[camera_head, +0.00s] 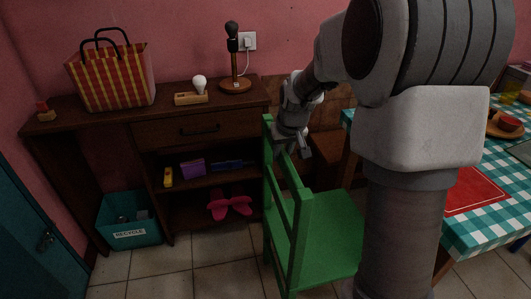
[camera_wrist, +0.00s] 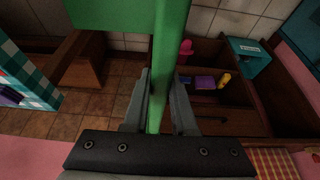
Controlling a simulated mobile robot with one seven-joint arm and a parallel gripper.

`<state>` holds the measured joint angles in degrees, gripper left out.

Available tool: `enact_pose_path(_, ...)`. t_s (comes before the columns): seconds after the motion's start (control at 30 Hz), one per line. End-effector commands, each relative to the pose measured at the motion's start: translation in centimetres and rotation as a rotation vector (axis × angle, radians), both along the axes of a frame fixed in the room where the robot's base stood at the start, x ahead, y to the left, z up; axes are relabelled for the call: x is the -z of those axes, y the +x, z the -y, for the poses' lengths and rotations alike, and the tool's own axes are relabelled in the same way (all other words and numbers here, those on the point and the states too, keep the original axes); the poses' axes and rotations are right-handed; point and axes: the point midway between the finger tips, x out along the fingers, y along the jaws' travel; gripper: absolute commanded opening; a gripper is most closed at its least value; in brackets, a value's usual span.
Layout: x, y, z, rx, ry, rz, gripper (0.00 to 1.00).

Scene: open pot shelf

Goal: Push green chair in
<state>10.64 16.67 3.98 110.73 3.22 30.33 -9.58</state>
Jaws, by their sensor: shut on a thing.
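The green chair (camera_head: 318,236) stands on the tiled floor in the middle of the head view, its slatted back on the left and its seat to the right. The dining table (camera_head: 462,241) with a teal checked cloth is to its right. My gripper (camera_head: 292,150) is at the far upper corner of the chair's back. In the wrist view my gripper (camera_wrist: 158,100) has one finger on each side of a green bar of the chair (camera_wrist: 171,50) and is shut on it. My arm hides part of the seat and the table's near side.
A dark wooden sideboard (camera_head: 195,131) stands along the pink wall, with a striped bag (camera_head: 113,78) and a lamp (camera_head: 234,60) on top. A teal recycle bin (camera_head: 130,232) is at lower left. Tiled floor (camera_head: 195,271) is clear left of the chair. A brown wooden seat (camera_head: 328,150) is behind it.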

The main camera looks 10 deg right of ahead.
Motion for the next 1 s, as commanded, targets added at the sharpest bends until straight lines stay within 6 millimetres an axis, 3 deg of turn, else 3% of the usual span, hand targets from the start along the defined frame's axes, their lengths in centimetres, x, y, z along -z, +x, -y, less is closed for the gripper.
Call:
enact_pose_path(0.03,-0.1,-0.1,2.1,0.014,-0.002,-0.002,0.0)
enact_pose_path(0.2,0.0,-0.2,7.1,0.013,-0.001,-0.002,0.0)
enact_pose_path(0.5,0.0,-0.2,13.4,0.009,-0.002,-0.002,0.0)
enact_pose_path(0.7,0.1,-0.1,15.2,0.006,-0.003,-0.002,0.0)
enact_pose_path(1.0,0.0,-0.1,15.7,0.006,-0.005,-0.001,0.0)
